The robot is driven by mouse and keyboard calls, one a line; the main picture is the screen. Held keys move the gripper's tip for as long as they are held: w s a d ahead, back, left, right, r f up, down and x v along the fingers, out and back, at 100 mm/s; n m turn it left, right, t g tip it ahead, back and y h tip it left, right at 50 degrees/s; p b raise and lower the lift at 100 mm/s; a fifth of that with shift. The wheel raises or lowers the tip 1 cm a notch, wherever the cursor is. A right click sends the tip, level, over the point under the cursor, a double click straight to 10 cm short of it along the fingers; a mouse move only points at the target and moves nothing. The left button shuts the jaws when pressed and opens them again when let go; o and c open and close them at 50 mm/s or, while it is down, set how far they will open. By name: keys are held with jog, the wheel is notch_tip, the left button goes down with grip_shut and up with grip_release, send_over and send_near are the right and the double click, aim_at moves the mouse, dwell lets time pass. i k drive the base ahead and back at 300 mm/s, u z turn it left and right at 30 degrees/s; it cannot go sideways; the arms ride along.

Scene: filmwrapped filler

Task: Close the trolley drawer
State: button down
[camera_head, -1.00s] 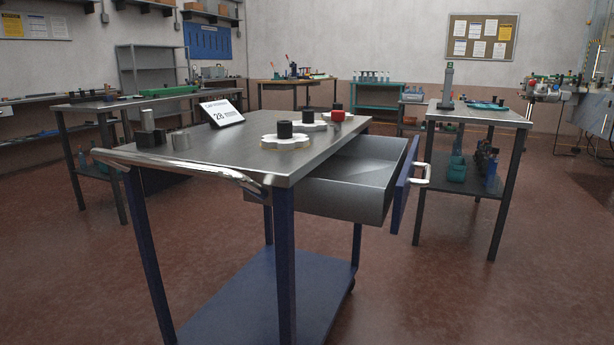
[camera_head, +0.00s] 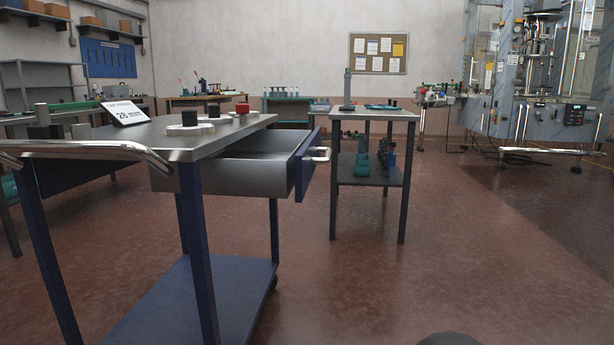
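The trolley (camera_head: 235,300) stands at the left, with a grey metal top, dark blue legs, a blue lower shelf and a chrome push bar. Its drawer (camera_head: 235,177) is pulled out toward the right, under the top. The drawer has grey metal walls and a dark blue front panel (camera_head: 305,165). A pale bar handle (camera_head: 318,154) sits on the outer side of that panel. My gripper is not in view.
Black and red knobs on pale plates (camera_head: 192,129) and a sign reading 28 mm (camera_head: 125,112) stand on the trolley top. A side table (camera_head: 372,115) stands beyond the drawer. A large machine (camera_head: 540,100) is at the back right. The red floor right of the trolley is open.

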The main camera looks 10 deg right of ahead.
aim_at(267, 164)
jog(key=k, duration=1.2)
jog(key=z, duration=0.65)
jog(key=i, duration=0.95)
jog(key=u, duration=0.65)
jog(key=i, duration=0.55)
jog(key=u, duration=0.65)
